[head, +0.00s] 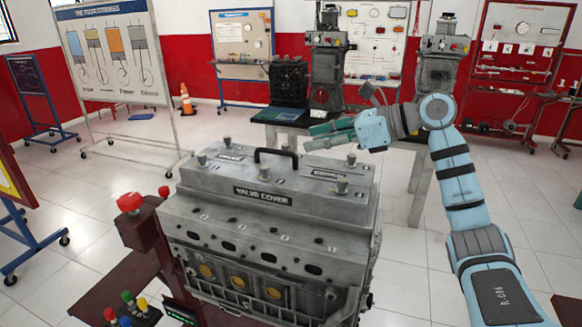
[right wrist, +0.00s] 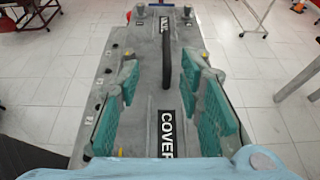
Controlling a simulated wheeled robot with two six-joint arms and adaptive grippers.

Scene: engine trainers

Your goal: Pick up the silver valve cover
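The silver valve cover (head: 285,183) sits on top of the grey engine block (head: 262,252). It has a black arched handle (head: 276,155) on top, a "VALVE COVER" label on its front and several knobs. My right gripper (head: 310,137) is above the cover's right rear part, to the right of the handle, with its teal fingers pointing left. In the right wrist view the gripper (right wrist: 159,68) is open and empty, its two pads apart over the cover, and the handle (right wrist: 166,60) shows ahead between them. My left gripper is not in view.
A red knob (head: 129,202) on a post and a box with several coloured buttons (head: 127,309) stand at the engine's left. Behind is a dark table (head: 281,116) with more equipment. A whiteboard (head: 112,55) stands at the back left.

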